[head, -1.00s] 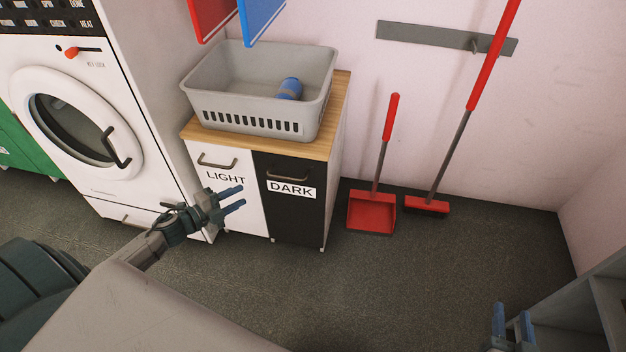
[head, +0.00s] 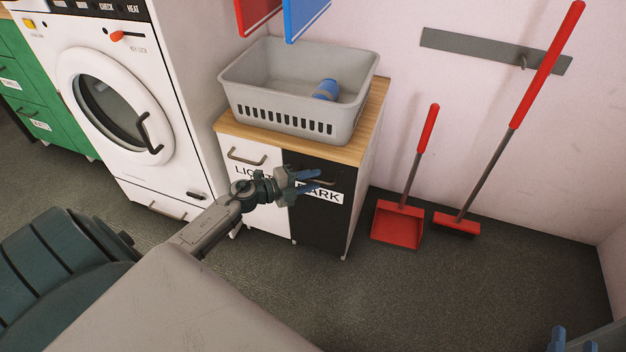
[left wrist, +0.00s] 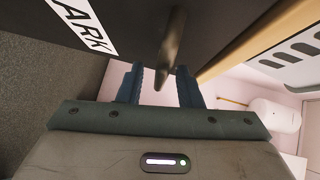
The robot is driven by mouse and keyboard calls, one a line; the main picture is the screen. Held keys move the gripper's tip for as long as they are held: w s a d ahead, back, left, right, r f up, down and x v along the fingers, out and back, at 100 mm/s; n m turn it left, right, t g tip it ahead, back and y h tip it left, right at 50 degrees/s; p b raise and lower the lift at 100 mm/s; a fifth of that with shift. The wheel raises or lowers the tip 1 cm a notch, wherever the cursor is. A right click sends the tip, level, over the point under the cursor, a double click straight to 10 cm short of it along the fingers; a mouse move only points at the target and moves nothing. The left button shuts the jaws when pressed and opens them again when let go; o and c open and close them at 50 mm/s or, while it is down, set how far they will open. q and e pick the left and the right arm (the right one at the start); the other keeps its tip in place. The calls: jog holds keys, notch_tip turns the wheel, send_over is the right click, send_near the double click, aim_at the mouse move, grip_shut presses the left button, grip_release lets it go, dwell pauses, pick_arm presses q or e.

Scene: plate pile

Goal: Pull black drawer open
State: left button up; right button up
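The black drawer (head: 322,226), labelled DARK, is the right front of a low cabinet and appears closed. Its handle (head: 319,180) is a bar near the top. My left gripper (head: 312,181) is in front of the drawer at handle height and hides part of the label. In the left wrist view the handle (left wrist: 171,48) reaches down between the two blue fingers of my left gripper (left wrist: 160,84), with gaps visible beside it. The fingers are apart. My right gripper (head: 572,341) shows only partly at the bottom right edge, with its blue fingers apart.
The white LIGHT drawer (head: 258,210) is beside the black one. A grey basket (head: 290,122) holding a rolled blue item (head: 326,90) stands on the wooden top. A white washer (head: 150,120) is at left. A red dustpan (head: 398,224) and broom (head: 457,223) stand right. Floor in front is clear.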

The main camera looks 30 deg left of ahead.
pick_arm(q)
jog(key=shift+w+d, duration=0.2)
jog(key=shift+w, duration=0.15)
grip_shut()
jog(key=shift+s+f, duration=0.1)
jog(key=shift+s, duration=0.05)
